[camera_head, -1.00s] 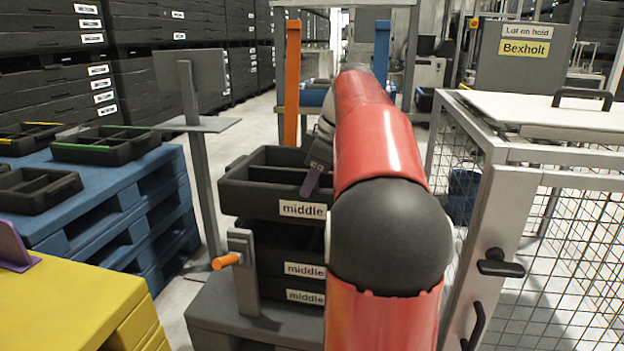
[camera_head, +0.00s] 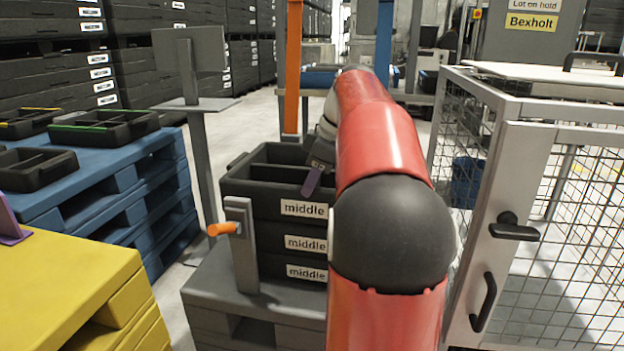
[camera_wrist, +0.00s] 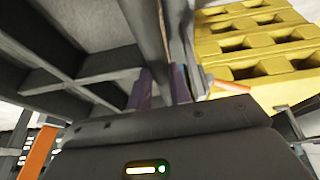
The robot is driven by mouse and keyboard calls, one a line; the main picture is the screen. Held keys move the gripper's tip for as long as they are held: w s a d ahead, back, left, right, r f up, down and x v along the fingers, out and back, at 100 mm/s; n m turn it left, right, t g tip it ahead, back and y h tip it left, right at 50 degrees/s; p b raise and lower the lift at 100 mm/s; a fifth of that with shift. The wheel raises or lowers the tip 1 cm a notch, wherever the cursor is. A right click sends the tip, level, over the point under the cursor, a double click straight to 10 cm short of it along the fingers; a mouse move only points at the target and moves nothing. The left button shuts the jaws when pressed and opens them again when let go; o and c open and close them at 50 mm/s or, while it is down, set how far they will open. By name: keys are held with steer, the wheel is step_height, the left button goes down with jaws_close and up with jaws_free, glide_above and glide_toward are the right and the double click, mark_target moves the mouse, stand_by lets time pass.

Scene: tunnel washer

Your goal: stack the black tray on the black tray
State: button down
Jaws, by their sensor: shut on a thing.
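A black divided tray (camera_head: 262,202) with a "middle" label is in my gripper (camera_head: 314,178), whose purple finger shows inside the right part of the tray. In the wrist view my gripper (camera_wrist: 160,88) is shut on the tray's wall, and the held tray's compartments (camera_wrist: 75,40) fill the left side. Below it in the head view, a black tray (camera_head: 280,238) and another black tray (camera_head: 280,268), both labelled "middle", are stacked on a grey pallet. The held tray is level and lined up over them. No clear gap shows, but whether it bears fully on them I cannot tell.
A grey post with an orange handle (camera_head: 222,229) stands close in front of the stack. A blue pallet (camera_head: 125,190) with more black trays is at left, a yellow pallet (camera_head: 75,275) at front left. A mesh cage (camera_head: 530,170) stands at right.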

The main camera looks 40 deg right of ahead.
steer(key=shift+f, duration=0.15)
steer(key=c, duration=1.2)
jaws_free()
steer(key=p+v, duration=0.2)
steer(key=v, duration=0.5)
steer(key=shift+s+d+r+p, duration=0.1)
steer(key=shift+s+r+p, duration=0.05)
steer(key=shift+r+p, duration=0.2)
